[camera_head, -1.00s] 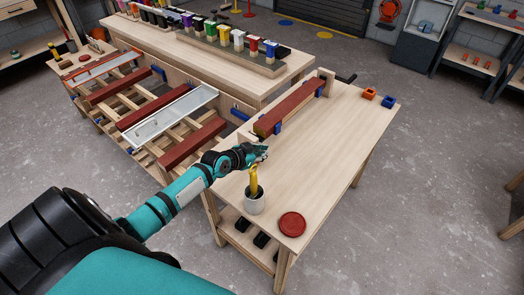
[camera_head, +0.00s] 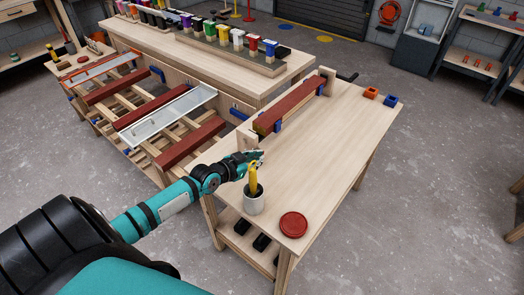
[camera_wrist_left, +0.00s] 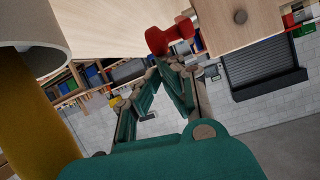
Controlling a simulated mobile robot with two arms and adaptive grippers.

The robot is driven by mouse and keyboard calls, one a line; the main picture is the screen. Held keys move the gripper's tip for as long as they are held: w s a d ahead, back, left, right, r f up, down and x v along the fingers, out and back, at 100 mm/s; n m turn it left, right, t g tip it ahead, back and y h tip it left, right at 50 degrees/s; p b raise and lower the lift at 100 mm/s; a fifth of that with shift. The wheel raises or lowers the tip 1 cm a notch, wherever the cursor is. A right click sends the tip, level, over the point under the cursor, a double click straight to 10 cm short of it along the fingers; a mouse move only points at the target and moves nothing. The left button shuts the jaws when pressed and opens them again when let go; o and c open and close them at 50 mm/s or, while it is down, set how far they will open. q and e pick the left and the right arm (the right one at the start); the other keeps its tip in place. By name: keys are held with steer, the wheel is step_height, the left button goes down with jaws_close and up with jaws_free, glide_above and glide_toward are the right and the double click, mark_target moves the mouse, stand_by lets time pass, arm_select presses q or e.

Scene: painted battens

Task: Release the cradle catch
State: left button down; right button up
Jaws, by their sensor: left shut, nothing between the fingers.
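The cradle on the bench holds a dark red batten (camera_head: 290,105) between blue holders, with a wooden end block (camera_head: 247,138) nearest me. My left gripper (camera_head: 258,156) is shut and empty, just in front of that end block and behind the yellow brush handle. In the left wrist view a red rounded piece (camera_wrist_left: 168,37), which looks like the catch, sits beside a wooden block (camera_wrist_left: 240,20) with a round grey disc. My closed fingertips (camera_wrist_left: 166,64) are close to this red piece; I cannot tell whether they touch it. The catch cannot be made out in the head view. My right gripper is out of view.
A grey-white cup (camera_head: 254,203) with a yellow-handled brush (camera_head: 253,178) stands right beside my left gripper. A red round lid or dish (camera_head: 293,224) lies near the bench's front edge.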

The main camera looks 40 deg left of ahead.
arm_select(q)
step_height(320, 180, up, 4)
steer(key=w+p, duration=0.2)
steer(key=p, duration=0.2)
steer(key=s+r+b, duration=0.1)
steer(key=s+b, duration=0.1)
steer(key=s, duration=0.8)
steer(key=shift+a, duration=0.25)
steer(key=shift+r, duration=0.1)
